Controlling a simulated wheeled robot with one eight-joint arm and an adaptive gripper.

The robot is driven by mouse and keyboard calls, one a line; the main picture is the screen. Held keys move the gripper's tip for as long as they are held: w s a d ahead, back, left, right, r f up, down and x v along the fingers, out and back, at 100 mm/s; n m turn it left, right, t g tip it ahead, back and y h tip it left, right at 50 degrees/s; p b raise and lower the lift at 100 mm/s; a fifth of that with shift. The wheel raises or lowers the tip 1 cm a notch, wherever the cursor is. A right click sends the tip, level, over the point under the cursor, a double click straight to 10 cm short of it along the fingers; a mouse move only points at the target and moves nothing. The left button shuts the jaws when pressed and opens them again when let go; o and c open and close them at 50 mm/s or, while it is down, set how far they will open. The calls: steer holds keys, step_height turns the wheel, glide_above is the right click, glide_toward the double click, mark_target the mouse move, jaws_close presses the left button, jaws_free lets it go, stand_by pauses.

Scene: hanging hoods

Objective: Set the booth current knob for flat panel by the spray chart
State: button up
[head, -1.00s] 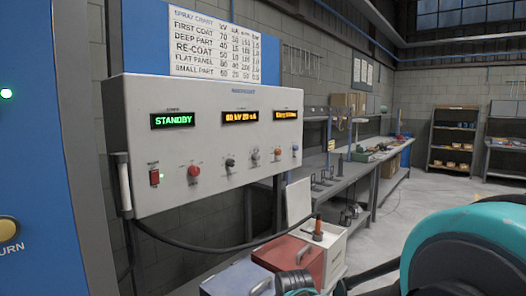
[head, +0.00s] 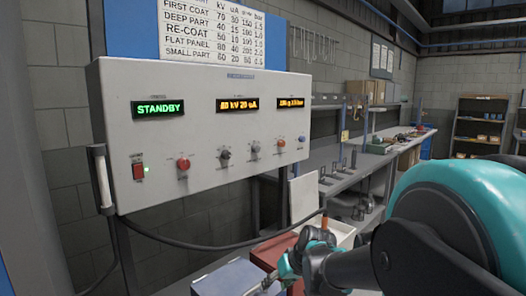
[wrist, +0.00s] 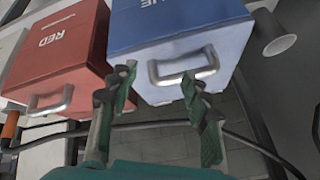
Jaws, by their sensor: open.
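The booth control panel (head: 215,115) shows a green STANDBY display (head: 158,109) and an amber kV/uA display (head: 237,105) reading 20 uA; its kV digits are blurred. The spray chart (head: 212,35) above has a FLAT PANEL row, seemingly 80 kV, 40 uA. My gripper (wrist: 157,76) is open and empty, low in front of the panel and apart from the knobs.
A blue box (wrist: 185,35) and a red box (wrist: 62,45), both with metal handles, stand close to my gripper. A dark hose (head: 220,246) loops below the panel. A workbench (head: 365,160) runs behind right.

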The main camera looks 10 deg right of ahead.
steer(key=w+r+n+t+y, duration=0.2)
steer(key=w+r+t+y, duration=0.15)
steer(key=w+r, duration=0.85)
steer(key=t+y, duration=0.3)
steer(key=t, duration=0.3)
glide_toward(258, 149)
steer(key=shift+n, duration=0.4)
steer(key=x, duration=0.8)
steer(key=shift+a+f, duration=0.1)
steer(key=shift+c, duration=0.3)
jaws_close()
